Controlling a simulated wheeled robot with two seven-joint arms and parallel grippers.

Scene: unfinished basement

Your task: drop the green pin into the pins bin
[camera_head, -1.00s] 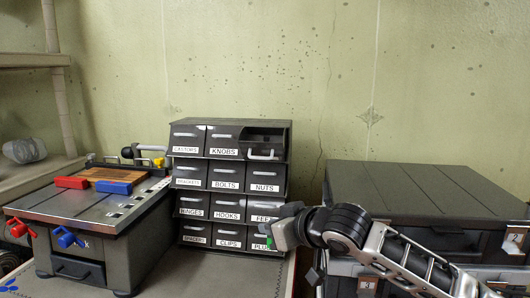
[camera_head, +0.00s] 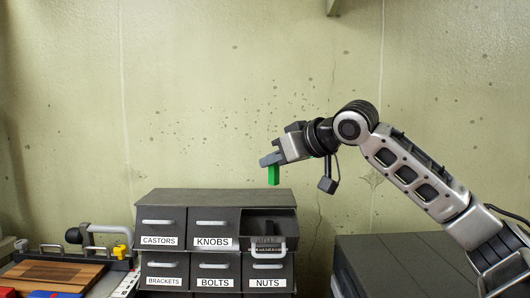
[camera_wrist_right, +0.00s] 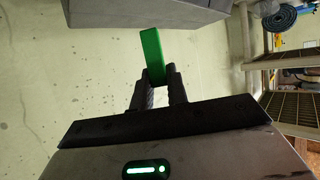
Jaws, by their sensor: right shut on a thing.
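The green pin (camera_head: 273,175) is a small upright block hanging below the tip of my right gripper (camera_head: 270,160). The right gripper is shut on it and holds it in the air above the drawer cabinet, apart from it. In the right wrist view the green pin (camera_wrist_right: 153,55) sticks out beyond the fingers (camera_wrist_right: 158,83). One drawer (camera_head: 285,225) at the top right of the cabinet is pulled open, below the pin. I cannot read its label, so I cannot tell by name that it is the pins bin. My left gripper is not in view.
The dark cabinet (camera_head: 165,196) has shut drawers labelled castors, knobs, brackets, bolts and nuts. A workbench with a wooden board (camera_head: 50,272) stands at the left. A dark chest (camera_head: 400,255) stands at the right. The air above the cabinet is clear.

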